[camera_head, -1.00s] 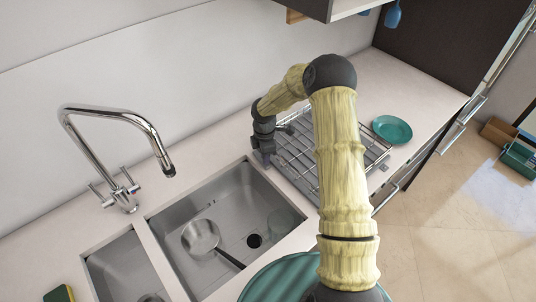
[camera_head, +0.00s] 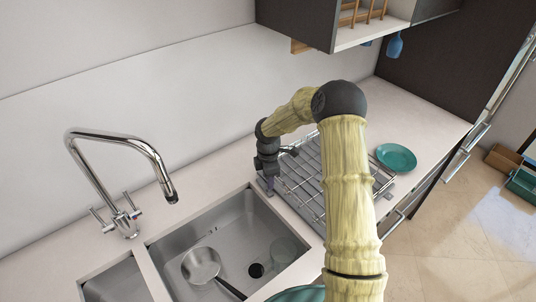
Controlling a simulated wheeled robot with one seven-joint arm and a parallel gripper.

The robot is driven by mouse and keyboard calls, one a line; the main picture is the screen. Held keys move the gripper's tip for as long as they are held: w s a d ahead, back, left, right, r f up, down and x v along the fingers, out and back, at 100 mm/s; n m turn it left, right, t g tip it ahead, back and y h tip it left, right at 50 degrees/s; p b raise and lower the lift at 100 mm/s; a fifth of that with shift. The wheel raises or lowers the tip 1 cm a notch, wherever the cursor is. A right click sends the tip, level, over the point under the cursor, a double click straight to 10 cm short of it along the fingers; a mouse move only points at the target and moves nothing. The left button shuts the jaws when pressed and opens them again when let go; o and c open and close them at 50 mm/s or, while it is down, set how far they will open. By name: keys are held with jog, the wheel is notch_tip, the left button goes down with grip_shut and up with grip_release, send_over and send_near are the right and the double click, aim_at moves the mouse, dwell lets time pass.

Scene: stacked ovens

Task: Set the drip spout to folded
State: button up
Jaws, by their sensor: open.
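The drip spout is too small and too covered by my gripper to make out clearly. A wire dish rack on a grey drip tray (camera_head: 303,178) stands on the counter right of the sink. My gripper (camera_head: 269,184) points down at the tray's left corner, beside the sink's back right edge. It is open. The fingertips are small and dark here, so I cannot tell whether they touch the tray or the spout. My arm covers part of the rack's right side.
The steel sink (camera_head: 222,232) holds a pan (camera_head: 201,265). A chrome faucet (camera_head: 118,142) stands behind it at left. A teal plate (camera_head: 396,157) lies right of the rack. A wall cabinet (camera_head: 297,22) hangs above. The counter (camera_head: 215,170) behind the sink is clear.

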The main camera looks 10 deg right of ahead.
notch_tip(320, 180, up, 15)
jog(key=b, duration=0.2)
jog(key=shift+f, duration=0.15)
jog(key=shift+a+f, duration=0.1)
jog(key=shift+f, duration=0.25)
jog(key=c, duration=0.6)
jog(key=f+y+p, duration=0.1)
jog(key=f, duration=0.1)
jog(key=a+f+y+p, duration=0.1)
jog(key=f, duration=0.1)
jog(key=a+f+y+p, duration=0.1)
jog(key=f, duration=0.2)
jog(key=shift+s+f+y, duration=0.1)
jog(key=shift+y, duration=0.3)
grip_shut()
jog(key=shift+a+f, duration=0.15)
jog(key=shift+a, duration=0.05)
